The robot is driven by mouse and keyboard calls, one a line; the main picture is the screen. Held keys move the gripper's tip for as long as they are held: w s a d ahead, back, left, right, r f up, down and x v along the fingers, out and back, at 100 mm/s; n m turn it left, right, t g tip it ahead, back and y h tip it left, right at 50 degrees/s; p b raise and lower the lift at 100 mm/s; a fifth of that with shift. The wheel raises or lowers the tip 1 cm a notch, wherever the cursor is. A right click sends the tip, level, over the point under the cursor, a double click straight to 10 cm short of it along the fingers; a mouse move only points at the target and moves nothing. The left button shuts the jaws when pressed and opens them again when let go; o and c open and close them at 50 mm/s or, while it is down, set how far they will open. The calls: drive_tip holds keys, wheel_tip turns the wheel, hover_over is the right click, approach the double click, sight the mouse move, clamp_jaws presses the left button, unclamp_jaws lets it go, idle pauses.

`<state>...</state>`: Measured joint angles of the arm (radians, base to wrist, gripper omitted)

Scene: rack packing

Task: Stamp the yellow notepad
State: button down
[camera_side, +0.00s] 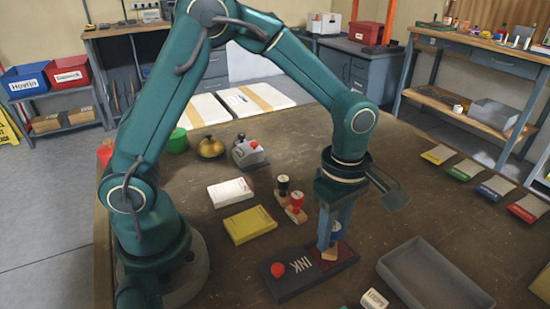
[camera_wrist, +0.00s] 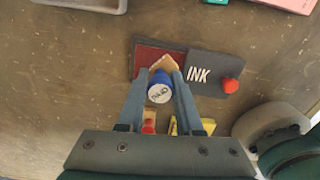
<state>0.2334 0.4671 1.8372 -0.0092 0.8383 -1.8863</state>
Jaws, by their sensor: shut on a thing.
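The yellow notepad (camera_side: 250,225) lies flat on the brown table, left of my gripper; its edge shows partly hidden behind my gripper in the wrist view (camera_wrist: 184,126). My gripper (camera_side: 332,240) points down and is shut on a blue stamp (camera_wrist: 160,86) with a pale lettered top and a wooden base. The stamp is at the red inking area of the dark ink pad box (camera_side: 292,284), marked INK, which also shows in the wrist view (camera_wrist: 210,68). I cannot tell whether the stamp's underside touches the red pad.
A black stamp (camera_side: 283,185) and a red stamp (camera_side: 297,203) stand between the notepads and my gripper. A white notepad (camera_side: 230,192) lies behind the yellow one. A grey tray (camera_side: 407,283) is at right, with a small white block (camera_side: 374,299) beside it.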

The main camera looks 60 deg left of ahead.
drive_tip(key=shift+f, duration=0.6)
idle(1.6)
drive_tip(key=shift+r, duration=3.6)
drive_tip(key=shift+f, duration=0.1)
drive_tip(key=shift+s+a+f, duration=0.1)
drive_tip(key=shift+s+f, duration=0.05)
drive_tip(key=shift+s, duration=0.25)
drive_tip(key=s+a+n, duration=0.9)
drive_tip(key=s+a, duration=0.1)
drive_tip(key=a, duration=0.3)
drive_tip(key=shift+w+a+f, duration=0.1)
drive_tip(key=shift+f, duration=1.2)
drive_tip(key=shift+w+a+f, duration=0.1)
drive_tip(key=shift+f, duration=1.15)
